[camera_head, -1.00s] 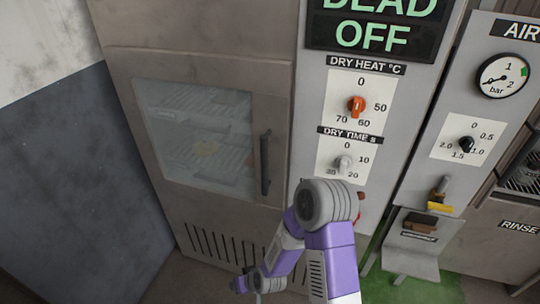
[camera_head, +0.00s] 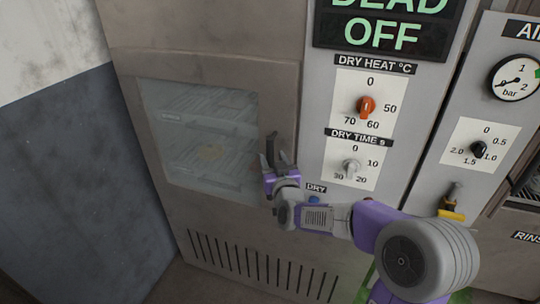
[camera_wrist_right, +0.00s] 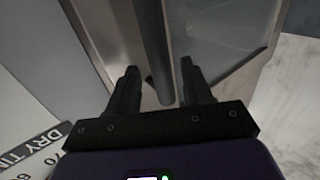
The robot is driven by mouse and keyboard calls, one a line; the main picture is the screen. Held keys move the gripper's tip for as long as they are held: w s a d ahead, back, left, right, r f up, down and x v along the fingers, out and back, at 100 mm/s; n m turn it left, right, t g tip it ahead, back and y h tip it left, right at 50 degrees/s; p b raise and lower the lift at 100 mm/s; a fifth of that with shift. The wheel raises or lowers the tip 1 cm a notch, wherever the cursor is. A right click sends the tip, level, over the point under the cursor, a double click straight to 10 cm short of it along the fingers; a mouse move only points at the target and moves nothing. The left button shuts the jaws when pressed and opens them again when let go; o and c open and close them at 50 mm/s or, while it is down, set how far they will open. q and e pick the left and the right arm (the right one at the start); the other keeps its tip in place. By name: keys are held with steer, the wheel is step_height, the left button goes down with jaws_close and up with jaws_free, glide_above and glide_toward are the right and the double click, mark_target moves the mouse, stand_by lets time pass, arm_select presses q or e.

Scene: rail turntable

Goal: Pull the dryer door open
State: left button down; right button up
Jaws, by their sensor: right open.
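The dryer door (camera_head: 222,205) is the brown metal panel with a glass window (camera_head: 195,135) at the left of the head view, and it looks closed. Its dark upright bar handle (camera_head: 271,145) is on the door's right edge. My right gripper (camera_head: 277,160) is at the handle, partly covering it. In the right wrist view the handle (camera_wrist_right: 153,45) runs down between the two fingers of the open right gripper (camera_wrist_right: 158,75). A gap shows on both sides of the bar; I cannot tell whether a finger touches it. My left gripper is out of view.
Right of the door is a control panel with an orange heat knob (camera_head: 366,106), a grey time knob (camera_head: 350,169) and a blue button (camera_head: 314,199). My right arm passes in front of its lower part. A dark grey wall (camera_head: 65,190) stands at the left.

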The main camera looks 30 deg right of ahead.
mark_target(271, 157)
steer(key=shift+x, duration=1.65)
jaws_close()
